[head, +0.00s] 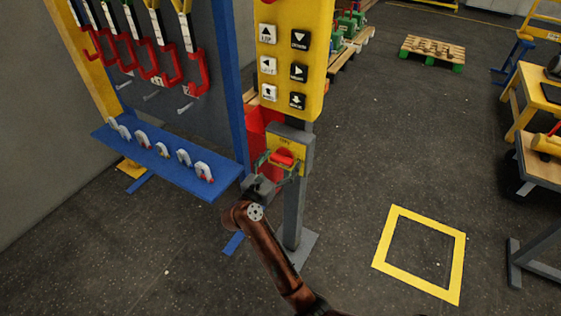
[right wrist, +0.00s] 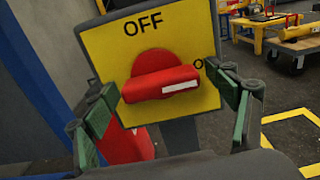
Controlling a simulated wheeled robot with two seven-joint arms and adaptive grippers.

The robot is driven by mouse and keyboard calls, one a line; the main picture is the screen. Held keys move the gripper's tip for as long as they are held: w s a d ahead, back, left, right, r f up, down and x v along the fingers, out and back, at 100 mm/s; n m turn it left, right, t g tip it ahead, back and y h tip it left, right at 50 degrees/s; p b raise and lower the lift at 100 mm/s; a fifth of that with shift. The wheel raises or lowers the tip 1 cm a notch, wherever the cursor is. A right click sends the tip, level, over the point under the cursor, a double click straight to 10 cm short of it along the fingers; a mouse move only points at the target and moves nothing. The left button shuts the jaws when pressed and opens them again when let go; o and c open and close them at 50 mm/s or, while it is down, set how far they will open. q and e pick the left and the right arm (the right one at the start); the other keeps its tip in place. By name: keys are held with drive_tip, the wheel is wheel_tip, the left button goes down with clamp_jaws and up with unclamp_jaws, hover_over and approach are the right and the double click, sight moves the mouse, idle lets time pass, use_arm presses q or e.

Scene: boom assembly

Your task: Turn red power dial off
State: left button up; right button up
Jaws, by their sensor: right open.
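The red power dial (head: 284,158) sits on a yellow plate (head: 275,141) on a grey box, low on the post. In the right wrist view the dial (right wrist: 158,82) has its handle bar lying nearly level, tilted slightly up to the right. The white mark on the bar is at the right end. The plate (right wrist: 205,30) reads OFF above the dial; a label at the right is mostly hidden by a finger. My right gripper (right wrist: 170,90) is open, its green-padded fingers on either side of the dial with gaps to the bar. My left gripper is not in view.
A yellow panel of arrow buttons (head: 292,58) is above the dial box. A blue shelf (head: 150,158) with hooks stands left. A red thing (head: 258,128) is behind the post. A yellow floor square (head: 384,240) lies right, with clear floor around it.

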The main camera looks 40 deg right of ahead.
drive_tip(key=shift+c, duration=0.5)
drive_tip(key=c, duration=1.1)
drive_tip(key=shift+o, duration=0.2)
